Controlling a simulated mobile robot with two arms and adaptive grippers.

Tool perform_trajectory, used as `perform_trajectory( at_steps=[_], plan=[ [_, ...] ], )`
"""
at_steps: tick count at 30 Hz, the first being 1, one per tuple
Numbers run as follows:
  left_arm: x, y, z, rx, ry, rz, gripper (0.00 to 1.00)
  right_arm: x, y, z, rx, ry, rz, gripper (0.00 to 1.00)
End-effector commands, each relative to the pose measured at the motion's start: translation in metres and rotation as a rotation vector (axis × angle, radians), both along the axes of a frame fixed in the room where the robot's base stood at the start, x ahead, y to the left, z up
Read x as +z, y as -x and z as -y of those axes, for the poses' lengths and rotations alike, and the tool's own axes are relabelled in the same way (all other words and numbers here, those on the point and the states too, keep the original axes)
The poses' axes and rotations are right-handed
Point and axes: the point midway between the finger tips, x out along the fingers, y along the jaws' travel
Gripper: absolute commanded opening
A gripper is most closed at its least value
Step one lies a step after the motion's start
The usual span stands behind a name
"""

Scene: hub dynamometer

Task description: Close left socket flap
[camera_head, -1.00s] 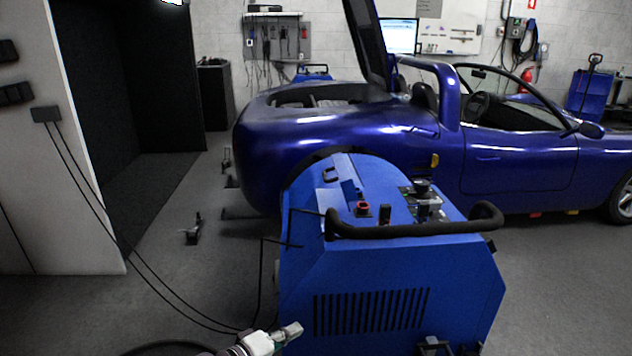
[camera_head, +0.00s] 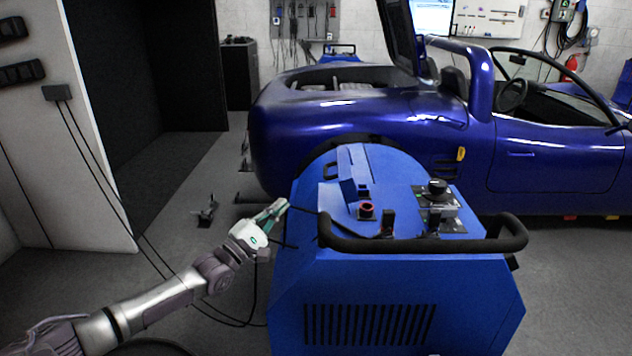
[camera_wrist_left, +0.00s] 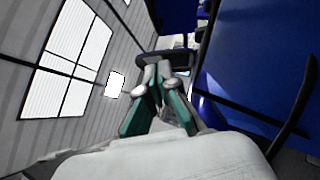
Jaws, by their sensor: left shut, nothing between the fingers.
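The blue hub dynamometer (camera_head: 400,285) stands in front of the car. On its top, a small blue flap (camera_head: 347,191) stands raised beside dark sockets (camera_head: 363,190); it looks like the open socket flap. My left gripper (camera_head: 284,204) is at the left edge of the dynamometer's top, short of the flap and apart from it. Its green and grey fingers are closed together and empty. In the left wrist view the fingertips (camera_wrist_left: 158,68) point at a dark, bar-like shape I cannot identify for sure. My right gripper is out of view.
A red round knob or socket (camera_head: 366,209) and black controls (camera_head: 437,190) stand up from the top. A black handlebar (camera_head: 430,238) runs along its near edge. The blue car (camera_head: 340,120) is close behind. Cables hang at the left, where the floor is mostly clear.

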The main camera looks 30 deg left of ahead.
Motion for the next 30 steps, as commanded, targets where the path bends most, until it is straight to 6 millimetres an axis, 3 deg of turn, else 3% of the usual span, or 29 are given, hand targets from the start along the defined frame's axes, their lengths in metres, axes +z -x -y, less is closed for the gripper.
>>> perform_trajectory(
  at_steps=[12, 19, 30],
  plan=[
    [0.029, -0.071, 0.016, -0.001, 0.001, 0.003, 0.00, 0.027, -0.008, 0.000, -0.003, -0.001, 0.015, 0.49],
    [0.042, -0.082, 0.037, 0.000, -0.001, 0.001, 0.00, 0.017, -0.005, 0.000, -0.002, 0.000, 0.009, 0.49],
    [0.044, -0.084, 0.041, 0.001, -0.003, 0.000, 0.00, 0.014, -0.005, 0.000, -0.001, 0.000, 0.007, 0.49]
  ],
)
